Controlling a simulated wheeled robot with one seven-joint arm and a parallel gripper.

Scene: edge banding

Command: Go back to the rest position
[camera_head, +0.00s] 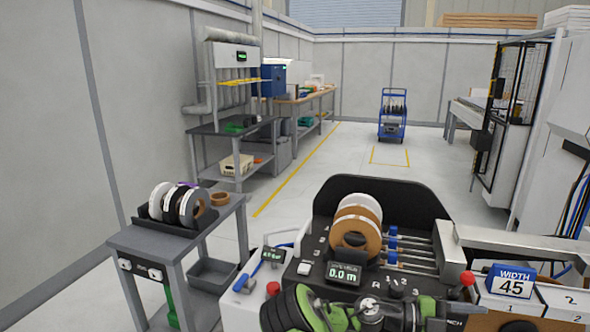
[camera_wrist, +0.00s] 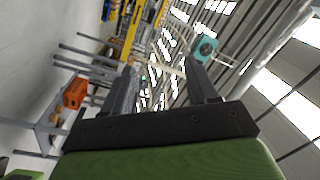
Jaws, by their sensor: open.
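My gripper (camera_wrist: 158,75) shows in the wrist view with its two dark fingers spread wide apart. Nothing is between the fingers. The wrist view is strongly tilted and looks out over the room and up to the ceiling lights, with no work surface near the fingertips. In the head view my green and black arm lies folded low across the bottom, in front of the banding machine (camera_head: 430,205). The fingers cannot be made out in that view.
A grey cart (camera_head: 150,240) with several rolls stands at left. A blue trolley (camera_head: 392,115) stands far back. The floor between is clear. An orange bin (camera_wrist: 75,93) shows in the wrist view.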

